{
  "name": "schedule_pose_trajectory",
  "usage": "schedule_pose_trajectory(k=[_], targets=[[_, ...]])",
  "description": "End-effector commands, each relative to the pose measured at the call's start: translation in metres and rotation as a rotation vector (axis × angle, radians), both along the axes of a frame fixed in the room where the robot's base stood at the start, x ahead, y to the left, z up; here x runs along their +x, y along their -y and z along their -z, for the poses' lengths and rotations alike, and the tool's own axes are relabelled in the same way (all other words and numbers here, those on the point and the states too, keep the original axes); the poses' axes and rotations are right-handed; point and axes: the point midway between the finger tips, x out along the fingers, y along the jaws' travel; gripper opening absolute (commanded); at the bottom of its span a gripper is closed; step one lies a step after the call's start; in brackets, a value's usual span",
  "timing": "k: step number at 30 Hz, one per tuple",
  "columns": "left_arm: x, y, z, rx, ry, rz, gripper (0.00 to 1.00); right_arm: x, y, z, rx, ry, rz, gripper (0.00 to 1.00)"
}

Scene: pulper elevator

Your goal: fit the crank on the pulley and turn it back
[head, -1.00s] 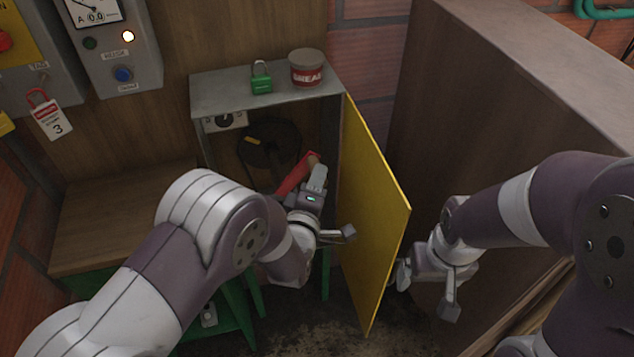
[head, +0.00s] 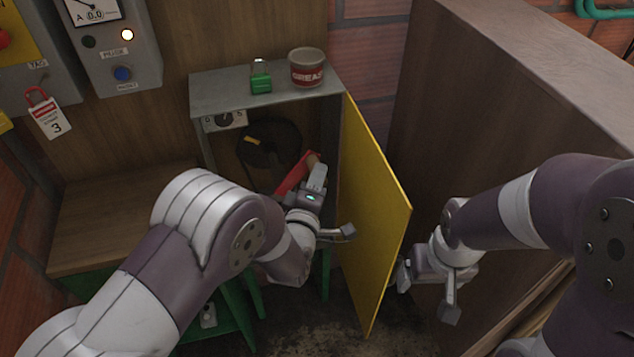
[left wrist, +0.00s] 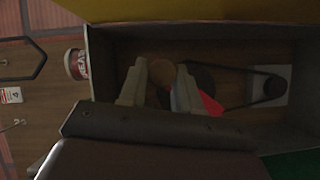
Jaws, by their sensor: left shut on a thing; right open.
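The crank (head: 293,174), with a red arm and a brown handle end, is held by my left gripper (head: 314,170) inside the open cabinet. In the left wrist view, the two fingers of my left gripper (left wrist: 160,85) close around it, and the red part (left wrist: 210,104) shows past them. The dark pulley (head: 268,143) with a yellow mark is at the cabinet's back, behind the crank. I cannot tell whether the crank touches the pulley's hub. My right gripper (head: 425,282) is open and empty outside the yellow door.
The grey cabinet (head: 215,97) has its yellow door (head: 372,215) open to the right, between my grippers. A wooden bench (head: 110,225) is at left.

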Motion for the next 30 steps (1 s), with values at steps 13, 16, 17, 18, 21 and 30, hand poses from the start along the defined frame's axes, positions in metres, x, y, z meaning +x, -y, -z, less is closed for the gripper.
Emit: schedule_pose_trajectory(k=[13,16,17,18,21,30], targets=[[0.0013,0.0000,-0.0010,-0.001,0.003,0.001,0.00,0.0000,0.0000,0.0008,0.000,0.000,0.000,0.82],[0.0026,-0.0005,-0.0004,0.000,0.004,0.001,0.00,0.0000,0.0000,0.0027,0.000,0.000,0.000,0.82],[0.0032,-0.0006,-0.0002,0.001,0.004,0.001,0.00,0.0000,0.0000,0.0035,0.000,0.000,0.000,0.82],[0.0042,-0.0010,0.0000,0.002,0.005,0.001,0.00,0.0000,0.0000,0.0046,0.000,0.000,0.000,0.82],[0.0064,-0.0018,-0.0001,0.004,0.006,0.001,0.00,0.0000,0.0000,0.0065,0.000,0.000,0.000,0.82],[0.0068,-0.0019,-0.0011,0.004,0.005,0.001,0.00,0.0000,0.0000,0.0057,0.000,0.000,0.000,0.82]])
